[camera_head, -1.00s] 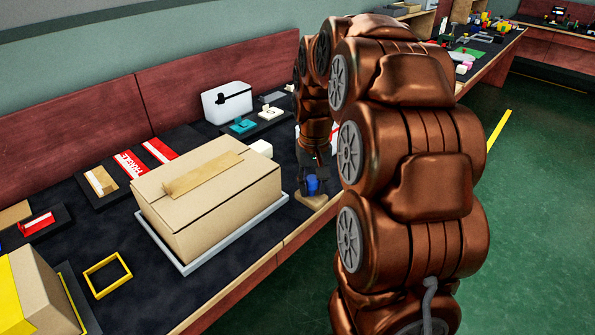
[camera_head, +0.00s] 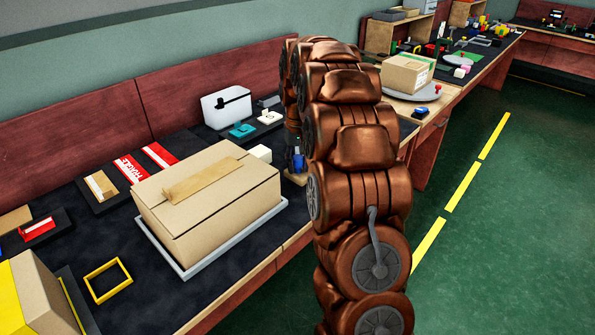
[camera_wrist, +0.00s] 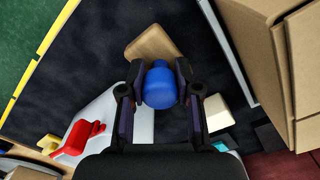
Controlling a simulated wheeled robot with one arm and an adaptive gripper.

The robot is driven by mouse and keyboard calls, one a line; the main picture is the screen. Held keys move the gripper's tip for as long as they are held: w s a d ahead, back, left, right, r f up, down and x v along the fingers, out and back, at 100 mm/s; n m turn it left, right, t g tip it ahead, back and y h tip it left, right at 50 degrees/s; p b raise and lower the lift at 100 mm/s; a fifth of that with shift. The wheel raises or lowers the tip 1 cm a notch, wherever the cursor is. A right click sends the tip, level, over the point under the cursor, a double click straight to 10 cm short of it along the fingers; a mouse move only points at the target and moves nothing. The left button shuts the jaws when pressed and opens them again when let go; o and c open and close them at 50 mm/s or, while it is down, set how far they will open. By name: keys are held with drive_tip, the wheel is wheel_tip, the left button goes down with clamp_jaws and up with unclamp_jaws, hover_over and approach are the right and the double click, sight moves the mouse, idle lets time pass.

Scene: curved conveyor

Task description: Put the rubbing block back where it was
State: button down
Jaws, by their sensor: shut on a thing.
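The rubbing block shows as a wooden base (camera_wrist: 148,44) with a round blue knob (camera_wrist: 160,88) in the wrist view. My gripper (camera_wrist: 160,92) has its two dark fingers closed on the sides of the blue knob. In the head view the blue knob (camera_head: 299,162) shows small beside my arm, with part of the wooden base (camera_head: 296,179) under it, just right of the big carton. My arm hides part of the gripper there. I cannot tell whether the base touches the dark bench top.
A big carton (camera_head: 205,205) on a grey tray (camera_head: 229,241) stands close left of the gripper. A small white block (camera_head: 260,153) is beside it. A white dispenser (camera_head: 226,106) and teal item (camera_head: 242,130) stand behind. A grey disc (camera_head: 421,97) bears another carton (camera_head: 407,73) at right.

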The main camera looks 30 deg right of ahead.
sight(297, 172)
drive_tip(key=shift+w, duration=0.3)
drive_tip(key=shift+w+d, duration=0.1)
drive_tip(key=shift+f, duration=1.85)
drive_tip(key=shift+f, duration=0.15)
drive_tip(key=c, duration=0.8)
unclamp_jaws()
